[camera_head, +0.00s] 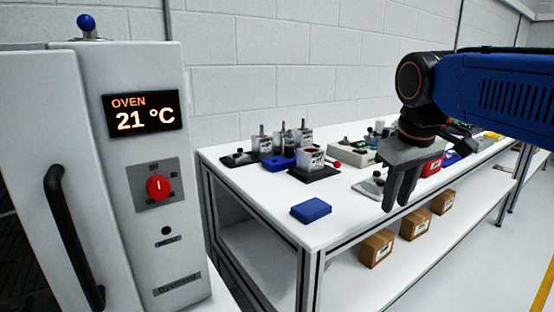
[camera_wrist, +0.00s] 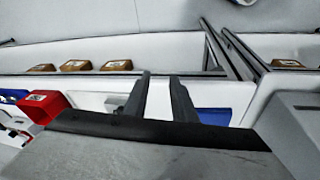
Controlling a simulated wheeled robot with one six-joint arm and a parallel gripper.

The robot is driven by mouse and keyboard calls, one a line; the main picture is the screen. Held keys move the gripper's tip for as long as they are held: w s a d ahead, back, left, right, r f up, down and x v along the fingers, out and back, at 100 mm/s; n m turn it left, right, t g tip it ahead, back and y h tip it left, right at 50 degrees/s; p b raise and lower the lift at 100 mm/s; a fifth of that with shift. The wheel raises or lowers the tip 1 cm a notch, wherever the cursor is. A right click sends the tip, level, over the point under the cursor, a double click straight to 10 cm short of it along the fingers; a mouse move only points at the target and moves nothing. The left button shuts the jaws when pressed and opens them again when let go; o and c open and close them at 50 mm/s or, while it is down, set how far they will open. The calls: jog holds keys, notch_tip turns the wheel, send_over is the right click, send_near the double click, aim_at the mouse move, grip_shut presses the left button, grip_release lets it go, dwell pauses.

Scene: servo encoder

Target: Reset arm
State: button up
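My arm (camera_head: 490,85) reaches in from the right in the head view. My gripper (camera_head: 396,205) points down above the front part of the white workbench (camera_head: 262,210). Its two dark fingers are apart, and nothing shows between them. The wrist view also shows my gripper (camera_wrist: 160,76) with a gap between its fingers. The gripper hides part of the bench behind it.
A grey oven (camera_head: 125,215) reading 21 °C, with a red knob (camera_head: 158,187), stands at the left. A blue block (camera_head: 311,210), several jar-like parts (camera_head: 311,158) and a red bin (camera_head: 431,167) are on the bench. Cardboard boxes (camera_head: 377,248) sit on the lower shelf.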

jog(key=s+d+f+m, duration=0.2)
jog(key=s+f, duration=0.5)
jog(key=f, duration=0.3)
jog(key=s+d+f+m+t, duration=0.1)
jog(key=s+f+m, duration=0.1)
jog(key=s+f, duration=0.5)
notch_tip(320, 180, down, 3)
jog(key=shift+s+d+f+t+y, duration=0.15)
jog(key=shift+s+d+t+y, duration=0.05)
jog(key=shift+d+t+y, duration=0.15)
